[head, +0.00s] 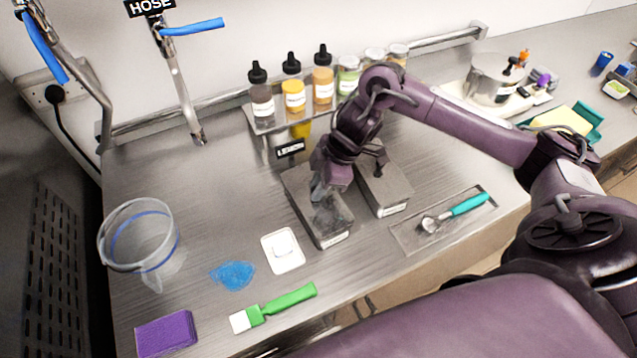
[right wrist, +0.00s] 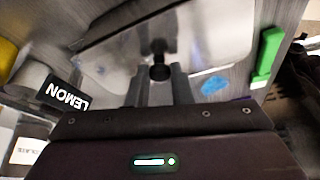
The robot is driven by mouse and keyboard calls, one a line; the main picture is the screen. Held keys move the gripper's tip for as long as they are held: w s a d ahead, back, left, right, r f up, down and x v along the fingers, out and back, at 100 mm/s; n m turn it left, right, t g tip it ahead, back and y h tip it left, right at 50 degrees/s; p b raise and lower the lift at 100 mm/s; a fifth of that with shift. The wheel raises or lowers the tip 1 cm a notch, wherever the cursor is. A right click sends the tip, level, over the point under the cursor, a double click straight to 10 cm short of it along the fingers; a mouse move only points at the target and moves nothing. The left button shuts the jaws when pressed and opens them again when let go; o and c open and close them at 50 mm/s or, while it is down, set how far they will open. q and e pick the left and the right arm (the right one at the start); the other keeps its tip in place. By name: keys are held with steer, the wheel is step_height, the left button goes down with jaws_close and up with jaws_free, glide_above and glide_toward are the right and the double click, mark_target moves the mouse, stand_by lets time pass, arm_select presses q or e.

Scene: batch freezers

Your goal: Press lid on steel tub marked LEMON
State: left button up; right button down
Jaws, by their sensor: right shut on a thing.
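A steel tub (head: 337,229) with a small white front label stands mid-counter. The black LEMON sign (head: 290,149) is just behind it, and also shows upside down in the right wrist view (right wrist: 66,95). My right gripper (head: 319,190) points down over the tub's top. In the right wrist view its fingers (right wrist: 160,80) are shut on the black knob (right wrist: 160,70) of a shiny steel lid (right wrist: 215,35). The lid is over the tub; I cannot tell if it is fully seated. My left gripper is out of view.
A second steel tub (head: 390,190) stands close on the right. Bottles (head: 293,93) line the shelf behind. A white dish (head: 283,250), blue spill (head: 233,275), green brush (head: 275,307) and clear bucket (head: 140,240) are to the front left. A scoop tray (head: 412,238) is right.

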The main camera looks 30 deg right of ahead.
steer(key=shift+r, duration=0.1)
stand_by(0.4)
steer(key=shift+f+p, duration=0.25)
steer(key=shift+p, duration=0.4)
stand_by(1.0)
steer(key=c, duration=0.7)
jaws_free()
steer(key=shift+r+p, duration=3.55)
steer(key=shift+p, duration=0.05)
